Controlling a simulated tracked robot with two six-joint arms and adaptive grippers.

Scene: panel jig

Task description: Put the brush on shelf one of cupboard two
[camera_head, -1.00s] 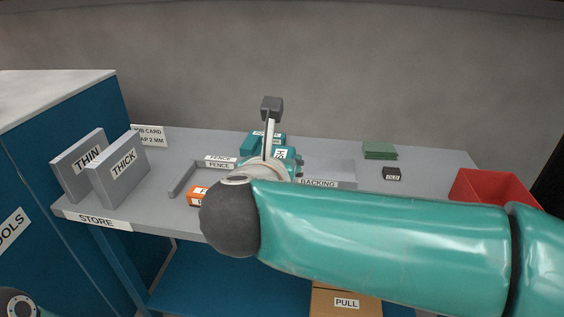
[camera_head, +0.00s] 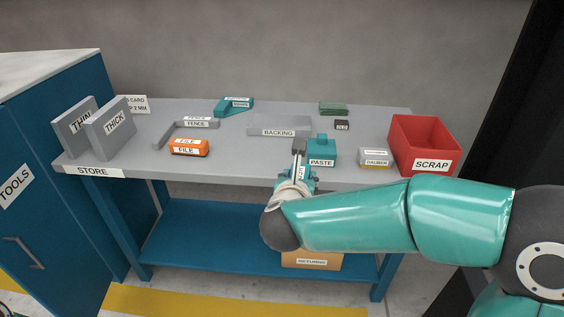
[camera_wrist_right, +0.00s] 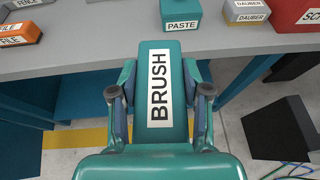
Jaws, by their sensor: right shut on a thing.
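My right gripper (camera_head: 299,178) is shut on the brush (camera_wrist_right: 158,70). In the right wrist view the brush is a teal block with a white label reading BRUSH, between the two fingers (camera_wrist_right: 160,105). In the head view the wrist partly hides it, just in front of the table's front edge. A blue cupboard (camera_head: 60,180) labelled TOOLS stands at the left with its door shut; its shelves are hidden. I see no label naming cupboard two. My left gripper is not in view.
The grey table (camera_head: 235,150) holds a FILE box (camera_head: 188,147), a PASTE pot (camera_head: 321,152), a DAUBER box (camera_head: 375,159), a red SCRAP bin (camera_head: 425,140) and THIN and THICK panels (camera_head: 110,128). Below is a blue lower shelf (camera_head: 210,235) with a carton (camera_head: 312,262).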

